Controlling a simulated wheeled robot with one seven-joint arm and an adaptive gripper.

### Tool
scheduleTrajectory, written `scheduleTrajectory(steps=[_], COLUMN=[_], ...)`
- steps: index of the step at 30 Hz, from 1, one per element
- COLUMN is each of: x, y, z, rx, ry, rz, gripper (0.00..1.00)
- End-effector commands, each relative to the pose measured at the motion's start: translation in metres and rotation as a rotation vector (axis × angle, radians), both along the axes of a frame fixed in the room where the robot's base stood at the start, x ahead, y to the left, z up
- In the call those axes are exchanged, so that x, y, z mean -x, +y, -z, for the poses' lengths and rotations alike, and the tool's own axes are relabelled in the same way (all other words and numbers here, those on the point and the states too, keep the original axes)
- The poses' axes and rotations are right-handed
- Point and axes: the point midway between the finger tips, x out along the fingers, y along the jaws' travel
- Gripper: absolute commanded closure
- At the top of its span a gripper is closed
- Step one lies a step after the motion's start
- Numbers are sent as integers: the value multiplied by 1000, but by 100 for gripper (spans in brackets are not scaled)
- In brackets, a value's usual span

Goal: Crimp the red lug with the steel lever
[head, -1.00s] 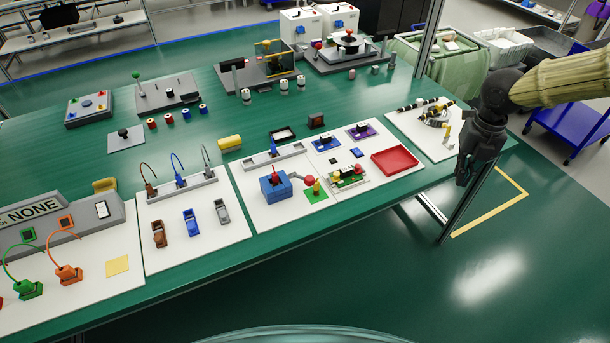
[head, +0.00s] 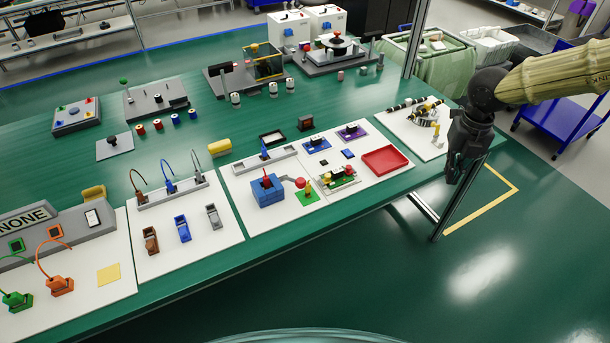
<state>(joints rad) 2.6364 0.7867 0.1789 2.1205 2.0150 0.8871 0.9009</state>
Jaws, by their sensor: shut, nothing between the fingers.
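A blue crimping block (head: 268,192) stands on the white panel in the middle of the table. A thin red piece, which looks like the red lug (head: 266,178), stands upright at its top. A short steel lever (head: 289,180) with a red ball knob (head: 300,183) reaches out from the block's right side. Whether the lug sits fully in the block is too small to tell. My gripper (head: 453,180) hangs at the right, past the table's front edge, pointing down. It is shut and empty, well apart from the block and lever.
A grey rack (head: 262,160) with a blue lug stands behind the block. A green pad (head: 307,194) with a yellow peg, a small circuit board (head: 339,180) and a red tray (head: 385,161) lie to its right. Open floor lies in front of the table.

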Motion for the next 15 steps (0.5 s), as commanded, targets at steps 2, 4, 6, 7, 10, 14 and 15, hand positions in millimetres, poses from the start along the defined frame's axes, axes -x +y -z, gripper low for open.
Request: scheduleTrajectory(steps=[2,4,6,7,10,14,15], x=[2,4,8,10,17,27,30], y=[-1,-4,-9,-11,-17,-21,-20], z=[6,17,33,41,72,112,123], rx=[18,55,110,139,240,352,380], ry=[5,10,21,27,54,100,115], rz=[-27,-83,-177,-230,-444,-760,-860], gripper=[100,100,100,100,100,100,100])
